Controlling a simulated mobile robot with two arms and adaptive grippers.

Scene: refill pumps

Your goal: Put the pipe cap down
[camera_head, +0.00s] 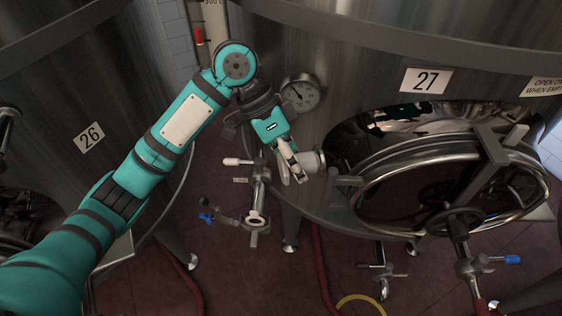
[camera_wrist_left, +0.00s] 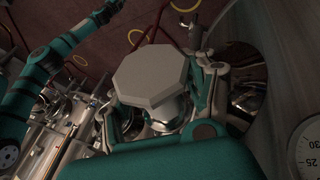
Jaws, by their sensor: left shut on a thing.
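The pipe cap (camera_head: 313,161) is a pale grey piece at the tip of my left gripper (camera_head: 298,166) in the head view. In the left wrist view the cap (camera_wrist_left: 150,77) shows a flat eight-sided face, with a rounder metal part behind it. The fingers of my left gripper (camera_wrist_left: 160,105) are shut around its sides. The cap is held in the air in front of tank 27, left of the round hatch. A teal arm of mine runs along the left of the wrist view, but its gripper is not clear there.
The open round hatch (camera_head: 455,185) of tank 27 stands close right of the gripper. A pressure gauge (camera_head: 300,94) is just above. A valve pipe (camera_head: 258,190) with a white handle is at lower left. Red hoses (camera_head: 322,265) lie on the dark red floor.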

